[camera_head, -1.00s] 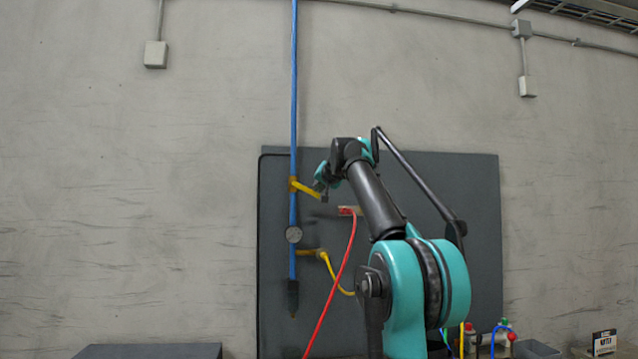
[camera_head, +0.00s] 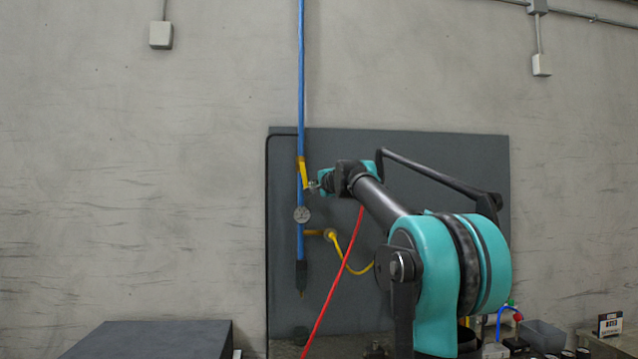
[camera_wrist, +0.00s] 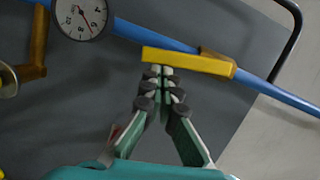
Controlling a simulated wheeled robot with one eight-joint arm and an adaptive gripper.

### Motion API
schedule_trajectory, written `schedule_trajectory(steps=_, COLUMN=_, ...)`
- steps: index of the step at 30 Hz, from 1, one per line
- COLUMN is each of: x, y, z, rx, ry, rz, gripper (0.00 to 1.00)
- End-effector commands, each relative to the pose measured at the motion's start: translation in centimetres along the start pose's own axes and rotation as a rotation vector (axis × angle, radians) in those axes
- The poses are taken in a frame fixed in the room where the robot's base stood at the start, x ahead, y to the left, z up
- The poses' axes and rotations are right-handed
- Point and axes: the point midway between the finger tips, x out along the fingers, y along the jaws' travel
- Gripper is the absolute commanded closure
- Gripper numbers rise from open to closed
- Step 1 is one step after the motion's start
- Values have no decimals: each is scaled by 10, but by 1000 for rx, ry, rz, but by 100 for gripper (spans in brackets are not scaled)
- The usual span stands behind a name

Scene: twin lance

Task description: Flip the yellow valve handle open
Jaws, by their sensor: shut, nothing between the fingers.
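The yellow valve handle (camera_head: 305,175) is on the blue vertical pipe (camera_head: 301,80), above the gauge. In the head view it points down, close to the pipe and slightly tilted. In the wrist view the handle (camera_wrist: 188,61) is a yellow bar running from its brass valve body (camera_wrist: 217,60) on the pipe. My gripper (camera_wrist: 162,72) is shut with nothing between its fingers. Its fingertips are at the bar's lower edge, touching or nearly touching. In the head view my gripper (camera_head: 313,187) is just right of the handle.
A pressure gauge (camera_head: 301,215) sits on the pipe below the handle. Under it a brass outlet (camera_head: 328,234) carries a yellow hose (camera_head: 352,272). A red hose (camera_head: 335,290) hangs before the dark panel (camera_head: 440,155). A dark box (camera_head: 150,340) stands at lower left.

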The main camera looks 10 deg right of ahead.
Motion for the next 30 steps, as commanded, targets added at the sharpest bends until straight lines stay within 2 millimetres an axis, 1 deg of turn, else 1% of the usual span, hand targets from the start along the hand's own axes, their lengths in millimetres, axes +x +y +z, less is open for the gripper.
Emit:
schedule_trajectory(steps=3, x=1, y=2, z=6, rx=71, ry=0, rz=-18, gripper=100)
schedule_trajectory(steps=12, x=4, y=4, z=14, rx=69, ry=0, rz=-17, gripper=100)
schedule_trajectory(steps=30, x=4, y=4, z=16, rx=67, ry=0, rz=-17, gripper=100)
